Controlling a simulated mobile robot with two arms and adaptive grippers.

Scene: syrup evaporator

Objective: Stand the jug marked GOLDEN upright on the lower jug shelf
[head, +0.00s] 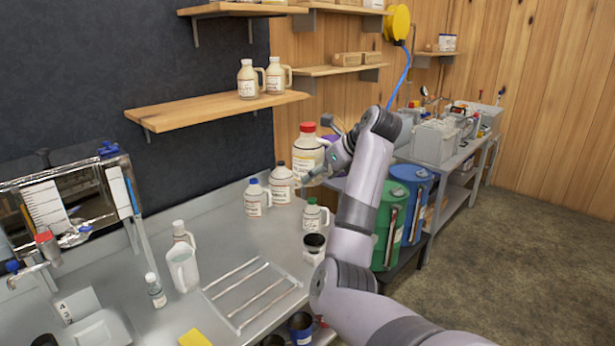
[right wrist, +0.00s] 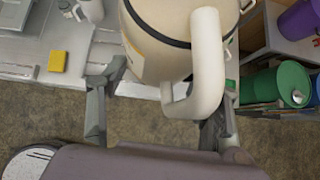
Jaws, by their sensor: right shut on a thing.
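My right gripper (head: 318,172) is shut on a cream jug with a red cap (head: 308,152). The jug looks upright, in front of the counter's far end. In the right wrist view its cream body and handle (right wrist: 207,65) fill the space between the fingers of my right gripper (right wrist: 160,95). Its label is too small to read, so I cannot tell if it says GOLDEN. The lower jug shelf (head: 180,112) is a wooden board on the dark wall, with two cream jugs (head: 262,79) standing at its right end. My left gripper is out of view.
Jugs with black (head: 282,185), blue (head: 256,198) and green (head: 312,215) caps stand on the metal counter (head: 235,243). An upper shelf (head: 240,9) hangs above the lower one. The lower shelf's left and middle are bare. Green (head: 388,225) and blue (head: 412,192) drums stand at right.

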